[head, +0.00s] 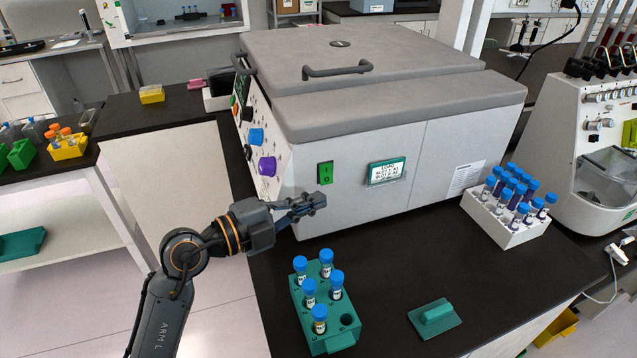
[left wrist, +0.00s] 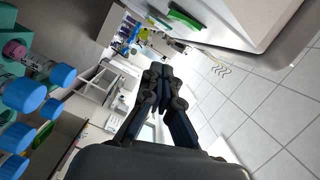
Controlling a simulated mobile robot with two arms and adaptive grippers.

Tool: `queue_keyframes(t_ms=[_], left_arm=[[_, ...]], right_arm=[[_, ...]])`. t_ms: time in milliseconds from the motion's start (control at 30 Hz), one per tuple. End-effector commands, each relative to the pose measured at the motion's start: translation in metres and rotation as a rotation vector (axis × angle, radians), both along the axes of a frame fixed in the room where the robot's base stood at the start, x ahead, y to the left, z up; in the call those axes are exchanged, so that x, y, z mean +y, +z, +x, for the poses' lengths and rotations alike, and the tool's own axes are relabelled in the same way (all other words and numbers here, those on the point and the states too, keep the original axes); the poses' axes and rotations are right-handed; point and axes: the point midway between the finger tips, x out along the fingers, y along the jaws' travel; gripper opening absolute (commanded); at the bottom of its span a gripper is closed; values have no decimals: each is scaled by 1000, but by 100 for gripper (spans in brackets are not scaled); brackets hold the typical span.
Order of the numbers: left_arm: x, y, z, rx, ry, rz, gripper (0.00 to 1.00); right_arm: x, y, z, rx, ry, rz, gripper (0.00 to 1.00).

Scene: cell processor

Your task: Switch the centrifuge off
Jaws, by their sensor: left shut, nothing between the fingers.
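The centrifuge (head: 365,115) is a large white box with a grey lid, which is closed. Its green rocker switch (head: 325,173), marked I and O, is at the left of the front face; it also shows edge-on in the left wrist view (left wrist: 184,19). I cannot tell which way the rocker is tipped. My left gripper (head: 318,201) is shut and empty. In the head view its fingertips appear just below the switch, in front of the face; contact cannot be seen. The shut fingers also show in the left wrist view (left wrist: 158,76). My right gripper is out of view.
A green rack (head: 337,342) with several blue-capped tubes stands below my left gripper. A green handled block (head: 435,318) lies to its right. A white tube rack (head: 505,234) stands at the centrifuge's right. Blue (head: 256,136) and purple (head: 267,166) knobs stick out of the left side panel.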

Motion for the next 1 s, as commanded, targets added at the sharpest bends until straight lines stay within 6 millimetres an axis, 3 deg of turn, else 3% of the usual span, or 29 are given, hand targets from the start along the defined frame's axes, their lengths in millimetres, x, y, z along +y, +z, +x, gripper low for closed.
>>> queue_keyframes(t_ms=[167,400,1000], left_arm=[[-31,0,22,0,-3,-2,0],[-15,-11,50,1,2,1,0],[-9,-19,61,-65,0,30,0]], right_arm=[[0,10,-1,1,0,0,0],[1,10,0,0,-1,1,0],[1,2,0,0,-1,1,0]])
